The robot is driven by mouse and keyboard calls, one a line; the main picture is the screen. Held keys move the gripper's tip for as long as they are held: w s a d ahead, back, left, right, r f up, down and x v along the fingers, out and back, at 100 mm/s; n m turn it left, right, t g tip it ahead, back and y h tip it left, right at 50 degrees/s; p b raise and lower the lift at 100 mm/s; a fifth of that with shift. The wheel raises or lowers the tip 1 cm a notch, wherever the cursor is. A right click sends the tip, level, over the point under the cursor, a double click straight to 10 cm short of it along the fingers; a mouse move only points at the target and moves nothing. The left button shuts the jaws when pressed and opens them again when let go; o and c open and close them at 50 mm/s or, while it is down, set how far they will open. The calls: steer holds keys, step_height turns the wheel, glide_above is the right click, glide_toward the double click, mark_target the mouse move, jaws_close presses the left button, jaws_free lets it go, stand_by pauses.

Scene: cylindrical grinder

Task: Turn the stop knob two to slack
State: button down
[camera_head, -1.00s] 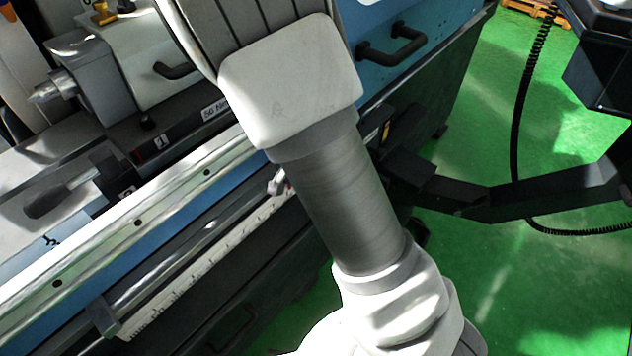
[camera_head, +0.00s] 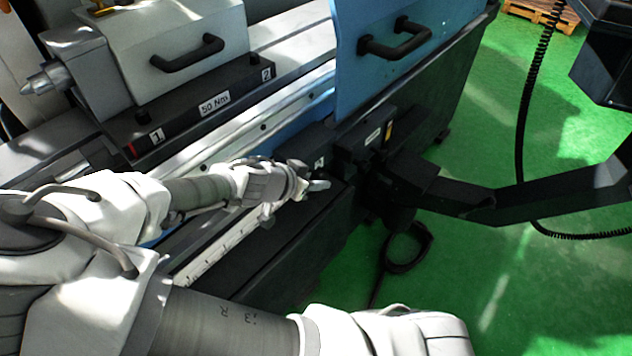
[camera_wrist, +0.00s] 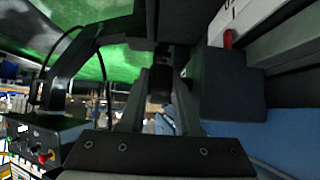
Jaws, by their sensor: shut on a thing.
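My gripper (camera_head: 304,186) is at the machine's front, beside the rail with the white scale (camera_head: 222,247). In the wrist view, my gripper (camera_wrist: 158,97) has its fingers closed on either side of a small dark piece, which I take to be stop knob two (camera_wrist: 158,82). The knob's turning angle cannot be read. In the head view, my gripper and wrist hide most of that spot. A small white number label (camera_head: 320,161) sits on the dark block just above my fingertips.
A dark housing (camera_head: 365,140) and a black support arm (camera_head: 490,203) stand to the right. A blue cover with a black handle (camera_head: 397,42) rises behind. The black strip (camera_head: 200,103) carries labels 1, 50 Nm and 2. Green floor (camera_head: 500,130) is open at right.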

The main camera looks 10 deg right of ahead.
steer(key=shift+f+t+h+b, duration=0.2)
steer(key=shift+t+h+b, duration=0.7)
steer(key=shift+h+b, duration=0.3)
steer(key=shift+h, duration=0.3)
steer(key=c, duration=0.9)
jaws_free()
